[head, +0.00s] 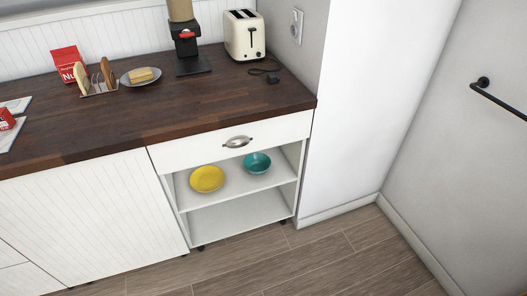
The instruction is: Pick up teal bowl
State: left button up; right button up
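The teal bowl (257,163) sits upright on the upper open shelf (228,188) of the white cabinet, under the drawer. It is on the right part of that shelf, close to the cabinet's right side. A yellow dish (207,179) stands to its left on the same shelf, with a small gap between them. Neither of my grippers shows in the head view.
The drawer with a metal handle (237,142) and the dark wooden countertop (160,112) overhang the shelf. The lower shelf (238,214) is empty. A white wall (345,110) stands right of the cabinet. The wooden floor (330,262) in front is clear.

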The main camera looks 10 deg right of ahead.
aim_at(257, 164)
jog(key=i+l+u, duration=0.1)
jog(key=i+l, duration=0.35)
jog(key=i+l+u, duration=0.15)
jog(key=i+l, duration=0.3)
jog(key=l, duration=0.15)
